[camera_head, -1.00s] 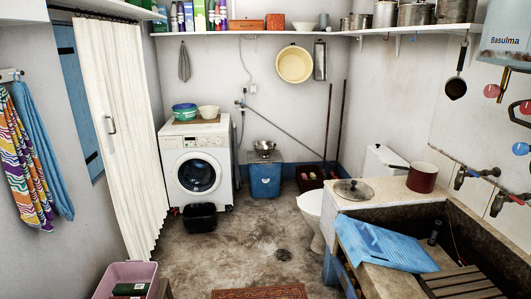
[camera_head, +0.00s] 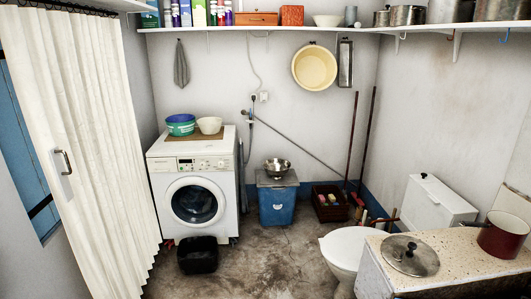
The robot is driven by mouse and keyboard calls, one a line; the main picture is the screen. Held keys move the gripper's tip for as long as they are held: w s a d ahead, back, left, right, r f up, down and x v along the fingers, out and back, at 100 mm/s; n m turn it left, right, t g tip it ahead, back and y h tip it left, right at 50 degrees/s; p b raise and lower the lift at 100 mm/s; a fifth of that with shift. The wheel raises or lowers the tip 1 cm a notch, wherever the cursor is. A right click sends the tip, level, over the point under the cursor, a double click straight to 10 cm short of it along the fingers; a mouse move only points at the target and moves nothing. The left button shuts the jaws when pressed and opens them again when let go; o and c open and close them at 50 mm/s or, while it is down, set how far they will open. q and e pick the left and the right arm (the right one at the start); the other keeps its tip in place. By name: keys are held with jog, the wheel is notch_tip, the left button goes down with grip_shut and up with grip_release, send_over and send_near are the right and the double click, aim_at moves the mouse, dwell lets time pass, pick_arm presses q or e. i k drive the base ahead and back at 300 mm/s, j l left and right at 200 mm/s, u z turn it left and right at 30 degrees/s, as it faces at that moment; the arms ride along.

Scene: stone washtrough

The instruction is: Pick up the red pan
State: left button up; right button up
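The red pan (camera_head: 504,236) stands upright on the speckled counter (camera_head: 455,252) at the right edge of the head view. Its inside looks pale, and its handle points left, towards the toilet cistern. A metal lid with a dark knob (camera_head: 409,256) lies on the same counter to the left of the pan, apart from it. Neither of my grippers shows in the view.
The toilet (camera_head: 345,250) stands left of the counter, with its white cistern (camera_head: 436,205) behind. A washing machine (camera_head: 195,188), a black tub (camera_head: 198,255) and a blue bin (camera_head: 277,200) stand further left. Open concrete floor (camera_head: 262,265) lies in the middle.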

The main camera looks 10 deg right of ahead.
aim_at(502, 235)
jog(key=i+z, duration=0.2)
jog(key=i, duration=0.3)
jog(key=i+j+z, duration=0.2)
jog(key=i, duration=0.35)
jog(key=i+j+z, duration=0.2)
jog(key=i, duration=0.3)
jog(key=i+j+z, duration=0.1)
jog(key=i+z, duration=0.25)
jog(key=i+j+z, duration=0.45)
jog(key=z, duration=0.2)
jog(key=i+j+z, duration=0.1)
jog(key=j, duration=0.25)
jog(key=i+j+z, duration=0.25)
jog(key=j, duration=0.45)
jog(key=i, duration=0.05)
